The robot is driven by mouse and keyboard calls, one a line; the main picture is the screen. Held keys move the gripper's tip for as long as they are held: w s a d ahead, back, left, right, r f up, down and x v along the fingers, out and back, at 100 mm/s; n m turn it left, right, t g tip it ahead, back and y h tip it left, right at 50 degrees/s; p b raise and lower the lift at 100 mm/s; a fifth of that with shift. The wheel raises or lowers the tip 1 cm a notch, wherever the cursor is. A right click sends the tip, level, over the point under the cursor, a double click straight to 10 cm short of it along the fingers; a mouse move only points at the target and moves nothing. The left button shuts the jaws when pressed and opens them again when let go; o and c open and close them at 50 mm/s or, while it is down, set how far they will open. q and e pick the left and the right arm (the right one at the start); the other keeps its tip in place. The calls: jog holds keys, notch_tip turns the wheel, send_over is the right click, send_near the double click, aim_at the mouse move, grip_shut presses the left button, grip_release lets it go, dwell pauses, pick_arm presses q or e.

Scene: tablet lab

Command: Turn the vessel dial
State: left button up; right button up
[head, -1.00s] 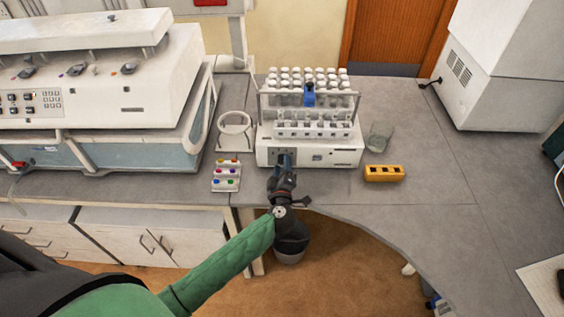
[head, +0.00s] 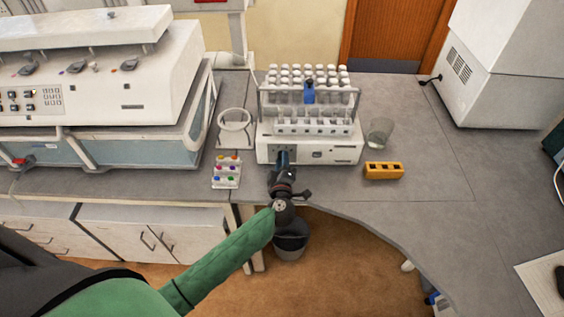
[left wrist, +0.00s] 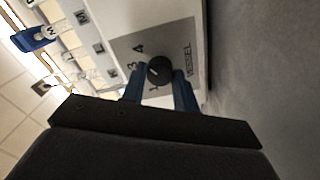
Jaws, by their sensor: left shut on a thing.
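The vessel dial (left wrist: 160,69) is a round black knob on a grey panel marked "VESSEL" (left wrist: 188,60), with the digits 3 and 4 beside it in the left wrist view. The blue fingers of my left gripper (head: 283,158) stand on either side of the dial, shut on it. A small pale mark shows on the knob, but I cannot tell clearly which digit it faces. In the head view, my gripper hides the dial on the front left of the white instrument (head: 338,153). My right gripper is not in view.
The instrument carries a rack of white-capped tubes (head: 308,72) with a blue clip (head: 309,95). A glass beaker (head: 380,133) and a yellow block (head: 383,170) stand to its right. A tray with coloured dots (head: 227,172) and a white ring stand (head: 235,121) are left.

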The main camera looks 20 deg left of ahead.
pick_arm(q)
jog(key=n, duration=0.3)
jog(key=shift+f+n+b, duration=0.15)
jog(key=shift+n+b, duration=0.15)
jog(key=shift+b, duration=0.05)
jog(key=n+b, duration=0.1)
jog(key=n, duration=0.2)
jog(key=shift+n, duration=0.4)
jog(key=n+b, duration=0.1)
jog(key=n, duration=0.3)
jog(key=n+b, duration=0.1)
jog(key=n, duration=0.2)
jog(key=shift+n, duration=0.6)
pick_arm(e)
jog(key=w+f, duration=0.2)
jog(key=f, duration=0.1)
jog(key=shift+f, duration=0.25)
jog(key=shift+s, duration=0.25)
